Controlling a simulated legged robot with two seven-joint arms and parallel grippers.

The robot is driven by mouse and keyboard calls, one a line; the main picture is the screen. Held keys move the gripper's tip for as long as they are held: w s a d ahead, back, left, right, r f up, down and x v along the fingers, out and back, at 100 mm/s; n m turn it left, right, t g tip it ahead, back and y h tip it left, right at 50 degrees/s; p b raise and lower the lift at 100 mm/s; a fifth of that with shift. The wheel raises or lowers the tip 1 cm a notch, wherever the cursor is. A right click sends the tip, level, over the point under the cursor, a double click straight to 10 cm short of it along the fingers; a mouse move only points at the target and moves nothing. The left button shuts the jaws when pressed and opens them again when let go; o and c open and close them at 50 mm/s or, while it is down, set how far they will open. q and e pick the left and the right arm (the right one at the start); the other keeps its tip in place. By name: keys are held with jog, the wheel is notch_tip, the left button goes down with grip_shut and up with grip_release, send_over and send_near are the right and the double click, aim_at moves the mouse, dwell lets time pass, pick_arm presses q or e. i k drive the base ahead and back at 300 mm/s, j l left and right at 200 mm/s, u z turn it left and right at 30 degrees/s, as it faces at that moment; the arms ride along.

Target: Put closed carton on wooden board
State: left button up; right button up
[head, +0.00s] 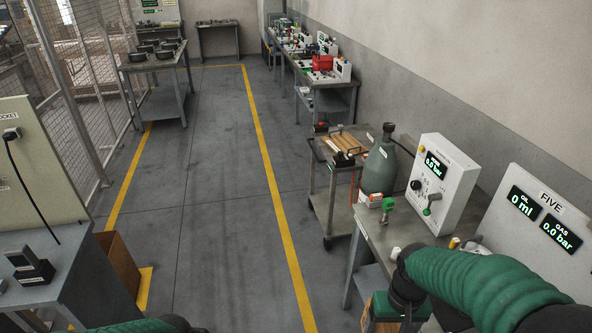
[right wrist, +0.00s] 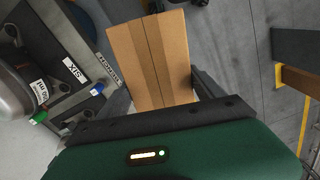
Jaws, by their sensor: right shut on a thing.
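A closed brown carton (right wrist: 150,60) with a seam along its top is between the dark fingers of my right gripper (right wrist: 155,88) in the right wrist view. The gripper is shut on it. In the head view my right gripper (head: 385,310) hangs low at the bottom, beside the near bench; the carton there is mostly hidden. A light wooden slab, seemingly the wooden board (head: 348,143), lies on a small cart farther ahead, with dark handled things on or by it. Of my left arm only a green and black part shows at the bottom edge; its gripper is out of view.
The near bench (head: 385,238) carries a grey-green gas bottle (head: 380,165), a white meter box (head: 443,185) and small parts. The cart (head: 322,180) stands just beyond it. A brown box (head: 118,262) is on the floor at left. The aisle between yellow lines is clear.

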aim_at(345, 143)
jog(key=i+u, duration=0.2)
jog(key=i, duration=2.7)
jog(key=i+j+z, duration=0.15)
jog(key=i, duration=0.6)
jog(key=i+j, duration=0.1)
jog(key=i, duration=0.6)
jog(key=i+j+z, duration=0.2)
jog(key=i+z, duration=0.25)
jog(key=i, duration=0.15)
